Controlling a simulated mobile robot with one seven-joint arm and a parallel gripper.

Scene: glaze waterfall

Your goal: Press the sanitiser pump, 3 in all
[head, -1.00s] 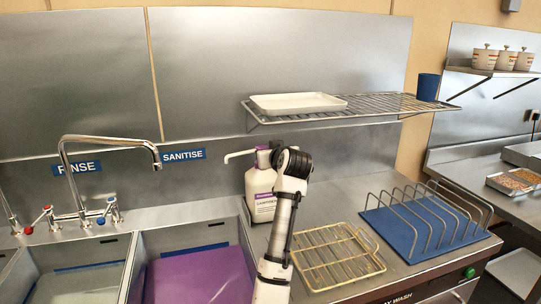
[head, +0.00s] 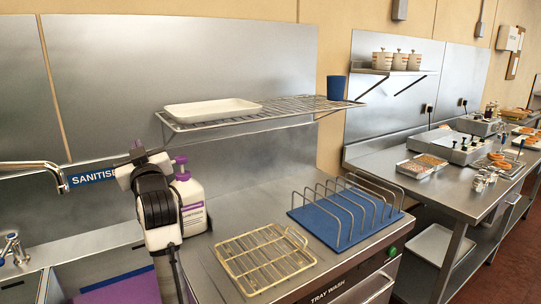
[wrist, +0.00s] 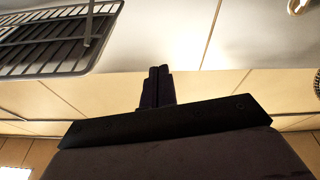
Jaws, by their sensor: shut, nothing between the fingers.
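The sanitiser bottle (head: 194,207) is white with a purple-and-white label. It stands upright on the steel counter beside the sink, with its purple pump top (head: 181,168) up. My arm covers its left side in the head view, and the spout is mostly hidden. My gripper shows in the wrist view (wrist: 157,86) with its dark fingers shut together and empty. In the head view the end of my arm is just left of the bottle, at about pump height. I cannot tell whether it touches the pump. The bottle is not in the wrist view.
A wire shelf (head: 285,108) with a white tray (head: 213,108) and blue cup (head: 337,88) hangs above. A cream wire rack (head: 264,262) and a blue-based rack (head: 348,214) stand to the right. The purple-filled sink (head: 118,291) is at lower left, under a tap (head: 40,166).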

